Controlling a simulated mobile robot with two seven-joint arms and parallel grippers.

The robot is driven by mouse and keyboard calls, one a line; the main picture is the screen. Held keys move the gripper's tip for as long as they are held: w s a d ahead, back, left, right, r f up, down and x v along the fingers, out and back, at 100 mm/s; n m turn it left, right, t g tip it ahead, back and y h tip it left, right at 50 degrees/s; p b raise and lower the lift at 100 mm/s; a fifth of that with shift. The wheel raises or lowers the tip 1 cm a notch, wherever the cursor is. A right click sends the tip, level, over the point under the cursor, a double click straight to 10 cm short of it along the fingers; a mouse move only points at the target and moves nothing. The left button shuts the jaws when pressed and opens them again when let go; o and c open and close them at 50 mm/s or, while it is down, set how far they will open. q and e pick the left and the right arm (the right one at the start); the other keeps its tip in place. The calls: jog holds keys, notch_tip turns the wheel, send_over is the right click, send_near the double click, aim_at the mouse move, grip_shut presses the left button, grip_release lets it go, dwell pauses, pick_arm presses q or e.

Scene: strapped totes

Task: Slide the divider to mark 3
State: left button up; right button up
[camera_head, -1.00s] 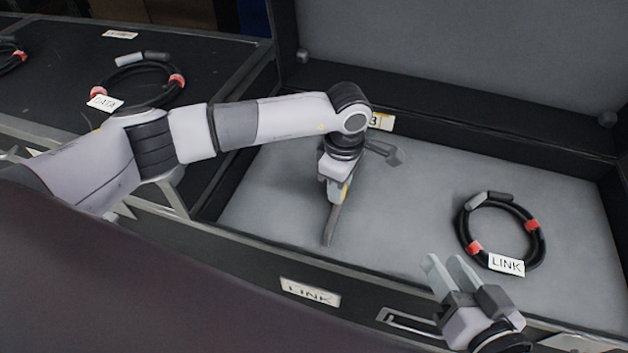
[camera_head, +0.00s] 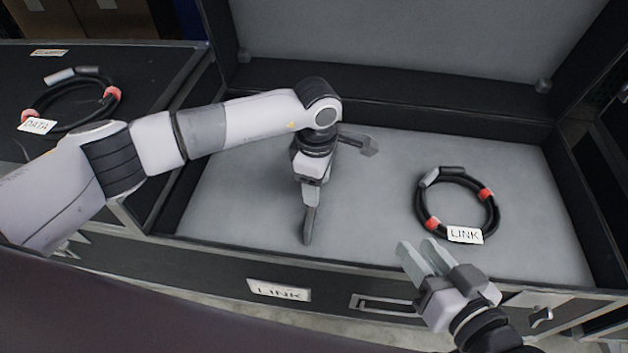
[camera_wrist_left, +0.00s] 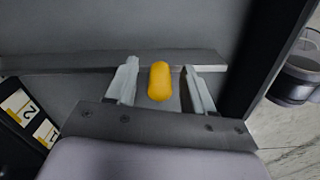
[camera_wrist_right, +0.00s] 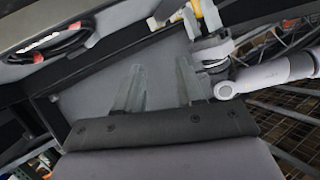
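The divider is a thin grey bar (camera_head: 308,222) standing across the grey floor of the open LINK case. My left gripper (camera_head: 309,183) is over the divider. Its fingers stand on either side of the knob with visible gaps, so it is open. Marks 2 (camera_wrist_left: 19,106) and 1 (camera_wrist_left: 46,132) show at lower left; mark 3 is hidden in the head view. My right gripper (camera_head: 417,246) is open and empty above the case's front edge.
A coiled black cable tagged LINK (camera_head: 490,207) lies on the case floor to the right. A coil tagged DATA (camera_head: 112,108) lies on a closed lid at left. The raised lid (camera_head: 400,45) stands behind. The floor between divider and LINK coil is clear.

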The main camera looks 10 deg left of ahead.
pick_arm(q)
jog(key=shift+a, duration=0.1)
jog(key=shift+r, duration=0.45)
notch_tip(320, 180, up, 6)
jog(key=shift+r+p, duration=0.1)
jog(key=shift+p, duration=1.15)
pick_arm(e)
jog(key=shift+a+g, duration=0.25)
jog(key=shift+g, duration=0.05)
jog(key=shift+r, duration=0.2)
